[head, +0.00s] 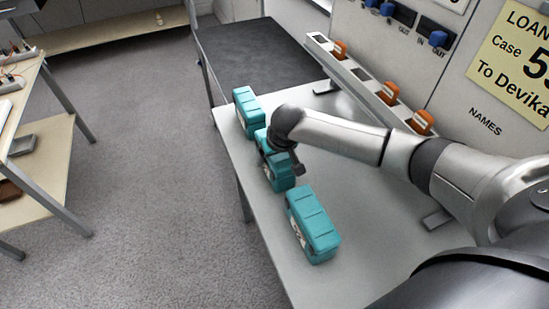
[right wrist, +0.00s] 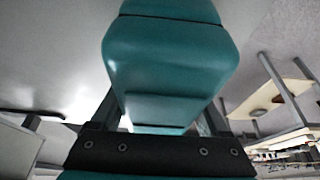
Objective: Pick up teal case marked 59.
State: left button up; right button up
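Three teal cases stand in a row along the left side of the grey table (head: 370,240): a far case (head: 248,110), a middle case (head: 279,178) and a near case (head: 313,225). Their white labels are too small to read. My right gripper (head: 284,162) is at the middle case, and my arm hides part of that case. In the right wrist view, a teal case (right wrist: 170,55) fills the space between the fingers of my right gripper (right wrist: 160,115). Whether both fingers press on it is unclear. My left gripper is not in view.
A yellow note (head: 515,58) reads "Loan, Case 5…, To Devika", cut off at the picture edge. A rack (head: 362,85) with three orange items stands at the table's back. A dark mat (head: 260,55) lies beyond the cases. Open carpet (head: 140,130) lies left.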

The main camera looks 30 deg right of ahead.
grip_shut()
dwell(0.3)
jog(key=shift+r, duration=0.1)
